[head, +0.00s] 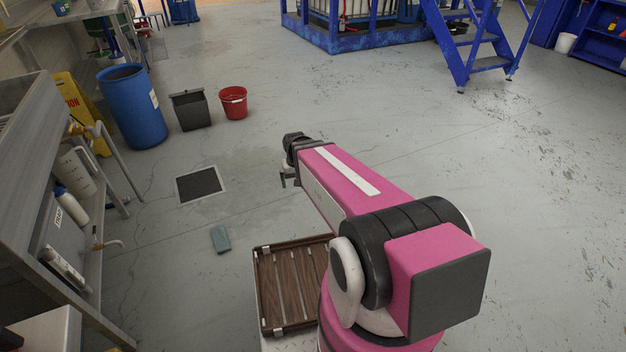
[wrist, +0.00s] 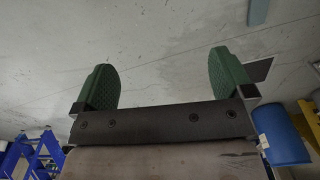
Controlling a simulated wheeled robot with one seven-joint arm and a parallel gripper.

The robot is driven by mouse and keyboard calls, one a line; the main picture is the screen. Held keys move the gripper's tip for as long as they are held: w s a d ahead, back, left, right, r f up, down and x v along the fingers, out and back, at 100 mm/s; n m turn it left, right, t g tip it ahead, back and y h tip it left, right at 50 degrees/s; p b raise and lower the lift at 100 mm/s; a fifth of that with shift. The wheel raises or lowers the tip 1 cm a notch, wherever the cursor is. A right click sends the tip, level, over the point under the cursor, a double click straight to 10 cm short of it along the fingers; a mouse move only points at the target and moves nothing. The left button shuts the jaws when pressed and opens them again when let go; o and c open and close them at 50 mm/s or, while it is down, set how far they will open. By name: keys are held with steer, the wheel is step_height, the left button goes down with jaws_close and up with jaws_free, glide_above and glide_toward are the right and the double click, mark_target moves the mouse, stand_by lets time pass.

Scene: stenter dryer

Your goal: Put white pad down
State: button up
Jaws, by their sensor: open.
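I see no white pad in either view. A flat blue-grey pad (head: 220,239) lies on the floor left of my arm; what looks like the same pad also shows at the top edge of the wrist view (wrist: 258,11). My gripper (wrist: 164,82) is open, with two green ridged fingers wide apart and nothing between them. In the head view my gripper (head: 289,176) is mostly hidden at the far end of my pink arm, above open floor.
A brown slatted tray (head: 256,290) sits beside my arm's base. A dark floor grate (head: 199,185), blue barrel (head: 132,107), grey bin (head: 190,110) and red bucket (head: 233,103) are at left. A cluttered bench (head: 55,185) lines the left edge.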

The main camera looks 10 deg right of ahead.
steer(key=s+d+r, duration=0.5)
steer(key=s, duration=0.1)
steer(key=shift+s, duration=0.15)
steer(key=shift+a, duration=0.1)
stand_by(2.8)
